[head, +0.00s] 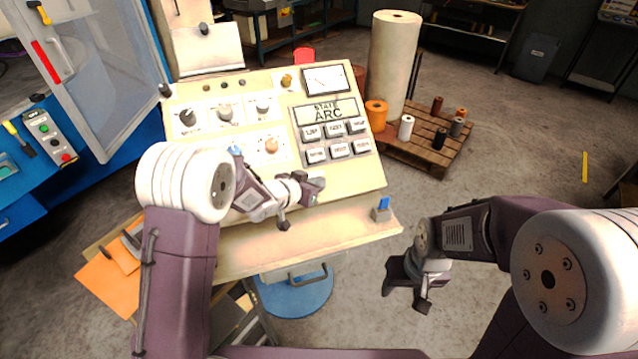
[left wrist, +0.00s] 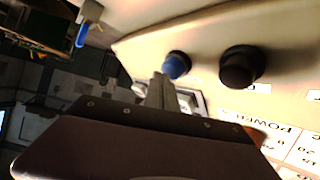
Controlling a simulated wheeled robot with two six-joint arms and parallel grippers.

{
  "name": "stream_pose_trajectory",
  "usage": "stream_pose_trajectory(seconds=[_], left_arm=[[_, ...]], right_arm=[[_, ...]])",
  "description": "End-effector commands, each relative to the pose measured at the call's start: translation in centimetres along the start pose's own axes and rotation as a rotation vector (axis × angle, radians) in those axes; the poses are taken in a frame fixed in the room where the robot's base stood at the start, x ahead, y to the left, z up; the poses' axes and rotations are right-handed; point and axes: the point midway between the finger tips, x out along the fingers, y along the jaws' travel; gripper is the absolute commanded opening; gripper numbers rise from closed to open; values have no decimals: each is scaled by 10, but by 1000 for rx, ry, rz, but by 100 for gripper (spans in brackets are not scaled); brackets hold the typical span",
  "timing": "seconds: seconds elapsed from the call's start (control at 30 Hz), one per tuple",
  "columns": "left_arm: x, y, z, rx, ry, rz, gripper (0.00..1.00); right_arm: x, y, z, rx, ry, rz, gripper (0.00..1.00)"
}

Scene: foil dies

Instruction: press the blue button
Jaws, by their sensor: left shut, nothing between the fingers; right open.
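The blue button (left wrist: 177,65) is a small round cap on the cream panel in the left wrist view, with a larger black button (left wrist: 240,67) to its right. My left gripper (left wrist: 161,80) is shut and empty. Its fingertips appear right at the blue button's lower left side; I cannot tell whether they touch it. In the head view my left gripper (head: 314,184) is over the lower part of the console (head: 352,184), and the arm hides part of the panel. My right gripper (head: 407,291) is open and empty, right of the console's front edge.
A blue toggle (head: 382,202) stands on the console's front ledge at right. The panel also carries knobs, grey push keys and a dial meter (head: 324,80). A pallet (head: 432,148) with spools and a tall roll (head: 394,60) stands behind.

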Motion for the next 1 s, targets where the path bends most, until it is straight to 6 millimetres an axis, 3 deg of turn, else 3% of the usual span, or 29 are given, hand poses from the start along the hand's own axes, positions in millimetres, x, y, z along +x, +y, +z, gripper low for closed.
stream_pose_trajectory(seconds=[1.0], left_arm=[[-1,0,-1,0,-1,0,0]], right_arm=[[-4,0,0,0,0,0,57]])
